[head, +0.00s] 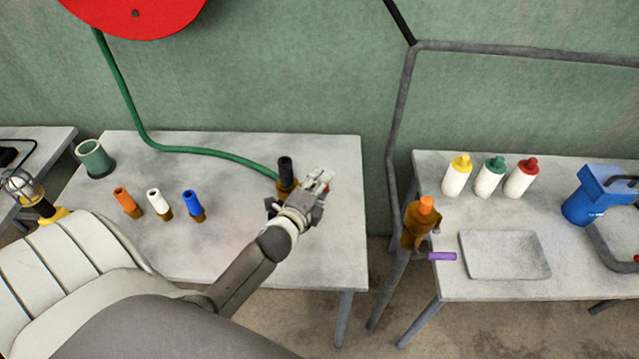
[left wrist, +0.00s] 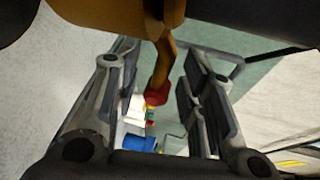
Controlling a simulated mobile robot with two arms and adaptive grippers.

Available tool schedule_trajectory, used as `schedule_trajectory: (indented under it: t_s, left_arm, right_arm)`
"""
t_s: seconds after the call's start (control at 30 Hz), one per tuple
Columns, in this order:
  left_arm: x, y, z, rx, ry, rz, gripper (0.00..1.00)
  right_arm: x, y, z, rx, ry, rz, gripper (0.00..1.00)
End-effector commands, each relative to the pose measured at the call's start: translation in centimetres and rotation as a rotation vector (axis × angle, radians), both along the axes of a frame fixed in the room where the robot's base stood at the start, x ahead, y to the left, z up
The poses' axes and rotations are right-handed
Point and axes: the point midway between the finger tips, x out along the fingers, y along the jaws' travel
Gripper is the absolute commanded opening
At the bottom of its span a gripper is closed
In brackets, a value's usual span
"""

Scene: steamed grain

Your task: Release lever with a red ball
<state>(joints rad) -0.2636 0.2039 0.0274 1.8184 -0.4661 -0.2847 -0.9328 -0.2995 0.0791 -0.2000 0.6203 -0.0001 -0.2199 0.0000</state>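The lever (left wrist: 163,58) is a brown-gold rod with a red ball (left wrist: 157,96) at its end, seen in the left wrist view. It comes off a brown fitting (left wrist: 110,15) at the top of that view. In the head view this fitting (head: 285,187), with a black top (head: 285,166), stands at the green hose's end. A bit of red shows between my fingers there. My left gripper (head: 318,182) is open beside the fitting, its fingers on both sides of the red ball. A gap shows on each side. My right gripper is not in view.
Orange (head: 126,202), white (head: 158,204) and blue (head: 193,205) nozzles and a green cup (head: 95,158) stand left on the table (head: 270,255). A green hose (head: 190,150) crosses its back. The right table (head: 410,170) holds three bottles, a tray (head: 503,254) and a blue container (head: 590,200).

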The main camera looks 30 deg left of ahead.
Motion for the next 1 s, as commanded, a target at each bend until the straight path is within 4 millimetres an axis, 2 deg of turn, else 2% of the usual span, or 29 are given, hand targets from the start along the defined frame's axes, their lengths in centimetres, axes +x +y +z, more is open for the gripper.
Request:
schedule_trajectory:
  t_s: [0.23, 0.5, 0.83, 1.0]
  left_arm:
    - [0.03, -0.02, -0.02, -0.001, 0.0, 0.0, 0.36]
    - [0.01, -0.02, -0.01, -0.001, 0.0, 0.0, 0.01]
    - [0.0, 0.0, -0.02, -0.01, -0.006, 0.0, 0.0]
    - [-0.08, 0.13, 0.47, -0.127, -0.079, 0.0, 0.0]
  right_arm:
    - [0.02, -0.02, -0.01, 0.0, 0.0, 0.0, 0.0]
    - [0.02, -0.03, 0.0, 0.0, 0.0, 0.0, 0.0]
    - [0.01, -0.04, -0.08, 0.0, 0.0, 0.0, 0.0]
    - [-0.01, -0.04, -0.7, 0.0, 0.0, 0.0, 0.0]
